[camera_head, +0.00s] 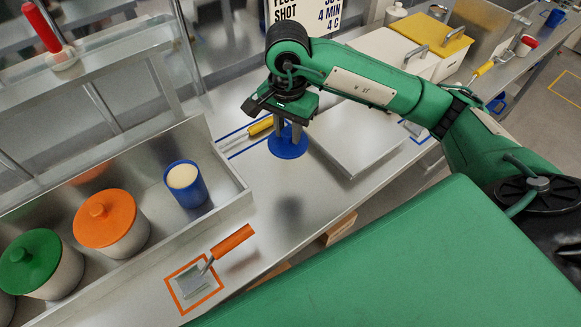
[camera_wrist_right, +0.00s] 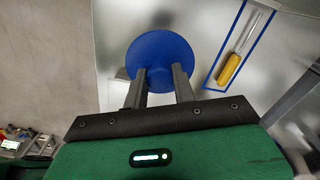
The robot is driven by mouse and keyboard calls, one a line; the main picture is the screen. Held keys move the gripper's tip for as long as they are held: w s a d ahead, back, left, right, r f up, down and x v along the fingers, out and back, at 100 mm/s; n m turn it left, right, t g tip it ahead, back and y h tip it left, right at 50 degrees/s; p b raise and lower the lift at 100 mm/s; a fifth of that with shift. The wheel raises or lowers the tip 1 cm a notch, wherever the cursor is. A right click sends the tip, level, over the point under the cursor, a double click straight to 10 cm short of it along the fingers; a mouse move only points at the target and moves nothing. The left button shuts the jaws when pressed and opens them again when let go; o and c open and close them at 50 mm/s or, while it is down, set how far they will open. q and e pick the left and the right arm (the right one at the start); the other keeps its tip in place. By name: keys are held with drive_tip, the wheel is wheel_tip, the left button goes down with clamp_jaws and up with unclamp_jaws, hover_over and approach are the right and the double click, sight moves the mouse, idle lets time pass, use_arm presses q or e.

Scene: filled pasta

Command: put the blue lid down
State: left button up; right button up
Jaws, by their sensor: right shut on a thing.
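The blue lid (camera_head: 288,144) is a round disc held by my right gripper (camera_head: 290,128). The gripper's two fingers point down and are shut on the lid's top, which their tips hide. In the right wrist view the lid (camera_wrist_right: 160,55) shows beyond the fingertips of the gripper (camera_wrist_right: 158,78). The lid is over the steel counter; I cannot tell whether it touches the surface. A blue pot (camera_head: 185,186) without a lid stands in the steel trough, with pale filling visible inside. My left gripper is not in view.
A yellow-handled tool (camera_head: 260,126) lies in a blue outline beside the lid. An orange-handled scraper (camera_head: 232,241) lies by an orange outline at the front. Pots with orange (camera_head: 104,218) and green (camera_head: 29,262) lids stand in the trough (camera_head: 232,173). Bare counter (camera_head: 265,188) lies between.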

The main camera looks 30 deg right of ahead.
sight(289, 131)
wheel_tip(289, 131, down, 16)
drive_tip(key=p, duration=0.4)
drive_tip(key=shift+r, duration=0.25)
drive_tip(key=shift+f+b, duration=0.2)
drive_tip(key=shift+b, duration=0.15)
drive_tip(key=o, duration=0.9)
drive_tip(key=shift+d+r, duration=0.1)
drive_tip(key=shift+o, duration=0.2)
drive_tip(key=shift+r+p, duration=0.25)
drive_tip(key=shift+p, duration=0.15)
drive_tip(key=shift+w+r+b, duration=0.1)
drive_tip(key=shift+r+b, duration=0.15)
drive_tip(key=shift+b, duration=0.1)
wheel_tip(289, 131, up, 10)
drive_tip(key=b, duration=0.3)
drive_tip(key=shift+r+b, duration=0.15)
drive_tip(key=shift+b, duration=0.2)
drive_tip(key=shift+r, duration=0.55)
